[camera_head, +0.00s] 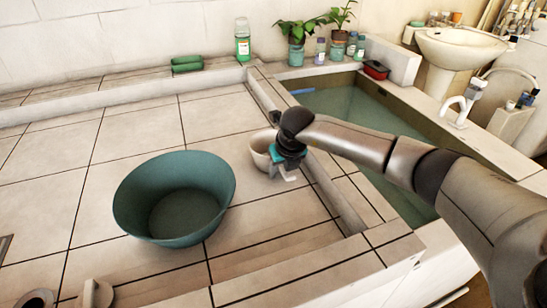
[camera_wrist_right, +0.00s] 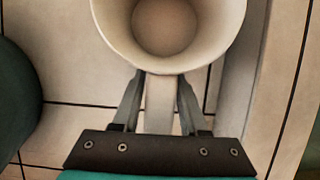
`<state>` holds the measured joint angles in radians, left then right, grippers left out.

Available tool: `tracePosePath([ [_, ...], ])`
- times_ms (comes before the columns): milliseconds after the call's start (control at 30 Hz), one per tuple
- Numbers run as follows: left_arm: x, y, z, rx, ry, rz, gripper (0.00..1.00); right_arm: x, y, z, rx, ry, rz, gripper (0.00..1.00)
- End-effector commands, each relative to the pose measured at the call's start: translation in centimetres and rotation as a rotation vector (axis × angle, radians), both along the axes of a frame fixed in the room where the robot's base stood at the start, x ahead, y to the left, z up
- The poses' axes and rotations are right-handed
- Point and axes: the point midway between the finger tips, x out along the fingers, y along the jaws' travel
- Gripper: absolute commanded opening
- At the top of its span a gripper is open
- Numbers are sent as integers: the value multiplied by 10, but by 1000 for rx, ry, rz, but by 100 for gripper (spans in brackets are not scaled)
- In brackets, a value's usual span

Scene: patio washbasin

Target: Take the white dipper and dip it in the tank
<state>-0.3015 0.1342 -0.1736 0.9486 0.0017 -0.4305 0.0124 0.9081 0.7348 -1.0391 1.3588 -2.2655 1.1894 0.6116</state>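The white dipper (camera_head: 261,150) stands on the tiled top, right of the teal basin, with its round cup open upward. In the wrist view, the cup (camera_wrist_right: 166,58) is at the top and its pale handle (camera_wrist_right: 160,103) points down toward my right gripper (camera_wrist_right: 160,82). The two fingers lie close along both sides of the handle and appear shut on it. In the head view, my right gripper (camera_head: 283,168) partly hides the dipper. The tank (camera_head: 338,103) holds greenish water behind my right arm, which hides part of it. My left gripper is not in view.
A large teal basin (camera_head: 176,197) stands left of the dipper. A raised ledge (camera_head: 335,190) runs between the dipper and the tank. A white washbasin (camera_head: 455,49) stands at the back right.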

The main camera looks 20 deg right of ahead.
Motion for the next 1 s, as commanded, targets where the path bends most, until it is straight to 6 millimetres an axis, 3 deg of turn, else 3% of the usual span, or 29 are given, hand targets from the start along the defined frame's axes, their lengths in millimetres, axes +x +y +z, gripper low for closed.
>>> tracePosePath([
  [33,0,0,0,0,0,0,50,0,0,0,0,0,0,36],
  [367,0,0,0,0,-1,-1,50,0,0,0,0,0,0,0],
  [1000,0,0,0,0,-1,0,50,0,0,2,0,-1,0,0],
])
